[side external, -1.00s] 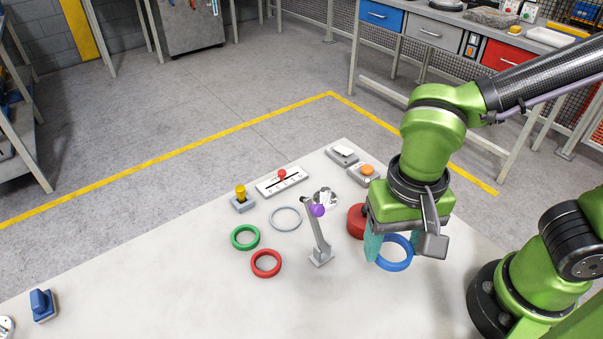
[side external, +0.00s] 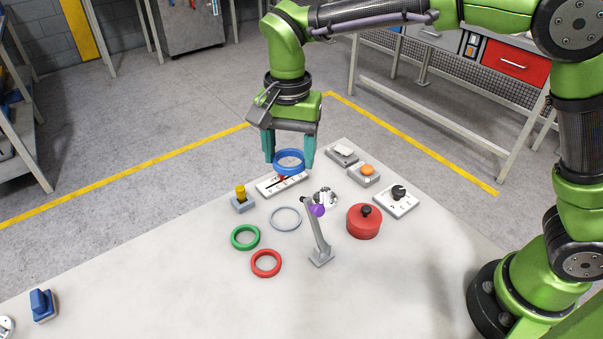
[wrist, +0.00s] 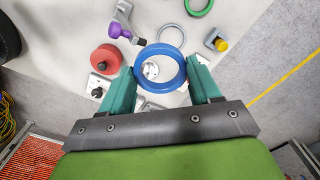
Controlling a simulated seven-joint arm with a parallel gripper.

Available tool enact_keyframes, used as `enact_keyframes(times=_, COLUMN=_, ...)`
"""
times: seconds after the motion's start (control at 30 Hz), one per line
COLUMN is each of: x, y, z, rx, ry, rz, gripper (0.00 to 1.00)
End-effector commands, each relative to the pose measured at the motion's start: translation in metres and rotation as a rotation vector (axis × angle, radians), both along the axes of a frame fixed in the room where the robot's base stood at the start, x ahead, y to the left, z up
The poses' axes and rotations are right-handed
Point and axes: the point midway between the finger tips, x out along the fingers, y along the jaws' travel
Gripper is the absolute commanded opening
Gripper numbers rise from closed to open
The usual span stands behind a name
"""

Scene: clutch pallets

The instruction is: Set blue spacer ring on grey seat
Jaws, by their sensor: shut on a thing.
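The blue spacer ring (side external: 289,171) is held between the two teal fingers of my gripper (side external: 289,163), in the air over the back of the table. In the wrist view the blue ring (wrist: 138,70) lies flat across the fingertips (wrist: 160,70), its hole open. A thin grey ring (side external: 272,216), which looks like the grey seat, lies flat and empty on the table. It is below and in front of my gripper in the side view, and beyond the blue ring in the wrist view (wrist: 185,37).
A green ring (side external: 234,238) and a red ring (side external: 254,266) lie nearby. A purple-knobbed lever stand (side external: 320,240) and a red lidded pot (side external: 363,225) stand right of the grey ring. A yellow-knobbed block (side external: 242,204) and a slider panel (side external: 268,188) are behind. The table's front left is mostly clear.

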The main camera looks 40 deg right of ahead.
Motion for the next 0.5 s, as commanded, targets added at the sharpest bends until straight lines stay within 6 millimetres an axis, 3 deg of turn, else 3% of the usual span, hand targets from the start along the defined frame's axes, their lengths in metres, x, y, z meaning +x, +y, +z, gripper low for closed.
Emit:
enact_keyframes(times=0.17, x=0.036, y=-0.009, z=-0.009, rx=-0.011, ry=-0.004, rz=-0.055, gripper=0.34)
enact_keyframes(times=0.5, x=0.035, y=-0.009, z=-0.082, rx=-0.012, ry=0.0, rz=-0.052, gripper=0.34)
